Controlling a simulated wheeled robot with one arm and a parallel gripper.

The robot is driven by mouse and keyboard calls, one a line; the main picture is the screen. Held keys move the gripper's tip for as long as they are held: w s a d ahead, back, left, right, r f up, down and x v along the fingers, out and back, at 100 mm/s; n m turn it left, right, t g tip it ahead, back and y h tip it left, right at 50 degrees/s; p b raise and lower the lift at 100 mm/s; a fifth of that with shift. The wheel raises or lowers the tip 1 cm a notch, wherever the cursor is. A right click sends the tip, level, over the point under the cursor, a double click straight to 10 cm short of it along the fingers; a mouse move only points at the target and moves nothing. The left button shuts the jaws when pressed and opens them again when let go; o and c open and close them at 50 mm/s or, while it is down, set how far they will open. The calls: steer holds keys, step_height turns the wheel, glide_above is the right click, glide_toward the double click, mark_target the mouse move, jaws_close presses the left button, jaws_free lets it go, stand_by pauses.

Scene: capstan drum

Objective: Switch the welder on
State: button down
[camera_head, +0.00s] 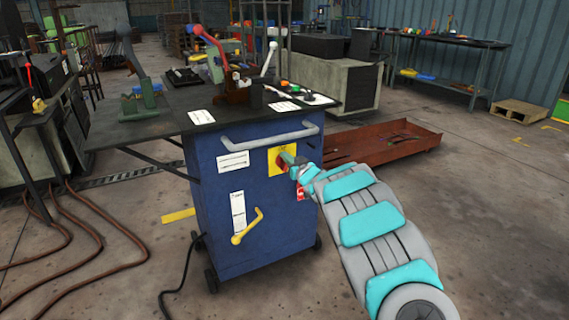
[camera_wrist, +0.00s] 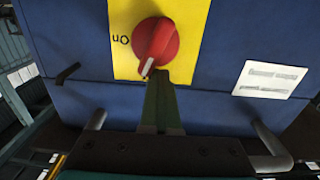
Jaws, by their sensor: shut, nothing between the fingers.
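The blue cabinet (camera_head: 225,180) on wheels carries a yellow plate (camera_head: 273,168) with a red rotary knob (camera_wrist: 157,43). In the wrist view the knob's white-marked end points down and slightly left. The word "On" appears upside down on the yellow plate (camera_wrist: 125,60), left of the knob. My gripper (camera_wrist: 159,82) is shut and empty, its fingertips just below the knob's marked end; I cannot tell whether they touch it. In the head view my gripper (camera_head: 289,161) is in front of the plate and hides part of the knob.
A grey bar handle (camera_head: 270,138) crosses the cabinet above the plate. A yellow crank-like handle (camera_head: 248,227) sits lower on the front. White labels (camera_wrist: 269,79) are beside the plate. A rust-red tray (camera_head: 385,145) lies on the floor behind. Brown hoses (camera_head: 110,222) lie at the left.

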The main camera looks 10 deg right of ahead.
steer(key=shift+d, duration=0.1)
steer(key=shift+w+d+p, duration=0.1)
steer(key=shift+d+p, duration=0.1)
steer(key=shift+p, duration=0.15)
steer(key=shift+r, duration=0.1)
steer(key=shift+d+p, duration=0.25)
steer(key=shift+p, duration=0.05)
steer(key=shift+w, duration=0.1)
steer(key=shift+d+p, duration=0.25)
steer(key=shift+p, duration=0.05)
steer(key=shift+w+d, duration=0.1)
